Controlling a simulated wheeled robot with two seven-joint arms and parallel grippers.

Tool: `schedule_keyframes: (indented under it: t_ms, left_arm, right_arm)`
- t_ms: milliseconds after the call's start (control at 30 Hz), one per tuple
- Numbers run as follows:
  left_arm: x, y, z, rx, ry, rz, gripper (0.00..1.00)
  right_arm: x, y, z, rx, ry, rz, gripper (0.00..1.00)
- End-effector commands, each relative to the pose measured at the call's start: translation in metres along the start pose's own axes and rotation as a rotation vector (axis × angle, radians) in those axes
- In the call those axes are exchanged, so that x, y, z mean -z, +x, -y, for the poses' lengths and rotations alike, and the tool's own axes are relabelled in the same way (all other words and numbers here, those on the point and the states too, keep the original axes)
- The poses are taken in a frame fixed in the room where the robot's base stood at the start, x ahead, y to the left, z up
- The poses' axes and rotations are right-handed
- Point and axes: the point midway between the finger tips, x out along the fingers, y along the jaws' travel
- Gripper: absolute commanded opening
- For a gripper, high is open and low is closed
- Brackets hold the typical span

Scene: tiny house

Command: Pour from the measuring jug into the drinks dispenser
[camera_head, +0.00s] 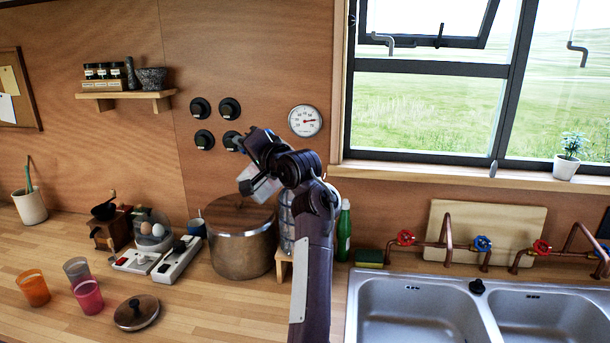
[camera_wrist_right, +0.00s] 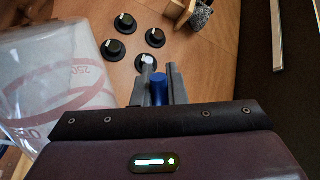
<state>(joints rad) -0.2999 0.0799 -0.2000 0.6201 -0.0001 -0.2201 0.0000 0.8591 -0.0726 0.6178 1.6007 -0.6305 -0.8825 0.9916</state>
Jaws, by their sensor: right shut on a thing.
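The measuring jug (camera_wrist_right: 45,85) is clear with red markings and fills the left of the right wrist view. In the head view a pale, tilted piece of it (camera_head: 265,191) shows below my right gripper (camera_head: 258,150), high above the counter. My right gripper (camera_wrist_right: 159,88) is shut on a blue part, apparently the jug's handle. The jug's contents cannot be made out. The drinks dispenser (camera_head: 286,222) appears to be the banded clear vessel on a small wooden stand (camera_head: 283,266), largely hidden behind my right arm. My left gripper is not in view.
A large pot (camera_head: 242,252) with a wooden lid stands left of the dispenser. A green bottle (camera_head: 344,230) and a sink (camera_head: 415,306) are to its right. Wall knobs (camera_head: 230,108) are behind the gripper.

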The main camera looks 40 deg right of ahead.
Motion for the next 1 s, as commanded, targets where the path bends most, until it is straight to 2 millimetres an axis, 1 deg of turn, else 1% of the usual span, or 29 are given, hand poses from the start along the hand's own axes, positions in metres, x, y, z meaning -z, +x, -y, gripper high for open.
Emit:
schedule_keyframes:
  t_ms: [667,733,767,800,833,867,900,933,1000]
  left_arm:
    - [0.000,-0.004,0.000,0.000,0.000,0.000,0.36]
    - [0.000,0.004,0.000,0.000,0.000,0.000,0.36]
    - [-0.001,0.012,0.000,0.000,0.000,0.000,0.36]
    - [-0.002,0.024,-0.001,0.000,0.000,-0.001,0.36]
    - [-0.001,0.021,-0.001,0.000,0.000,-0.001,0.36]
    - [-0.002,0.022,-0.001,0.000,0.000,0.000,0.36]
    - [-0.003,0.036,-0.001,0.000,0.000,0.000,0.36]
    - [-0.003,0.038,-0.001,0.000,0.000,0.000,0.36]
    - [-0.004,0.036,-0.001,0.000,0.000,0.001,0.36]
  right_arm:
    - [0.006,0.000,0.004,0.003,0.029,-0.002,0.00]
    - [-0.002,0.000,-0.003,0.000,-0.001,0.000,0.00]
    - [-0.012,0.000,-0.010,-0.001,-0.044,0.002,0.00]
    - [-0.027,0.000,-0.021,-0.003,-0.128,0.003,0.00]
    - [-0.030,-0.001,-0.016,-0.002,-0.209,0.002,0.00]
    - [-0.035,-0.001,-0.015,-0.002,-0.282,0.002,0.00]
    - [-0.048,-0.001,-0.028,-0.002,-0.339,0.002,0.00]
    - [-0.052,-0.001,-0.029,0.000,-0.375,0.000,0.00]
    - [-0.053,-0.001,-0.025,0.003,-0.407,-0.003,0.00]
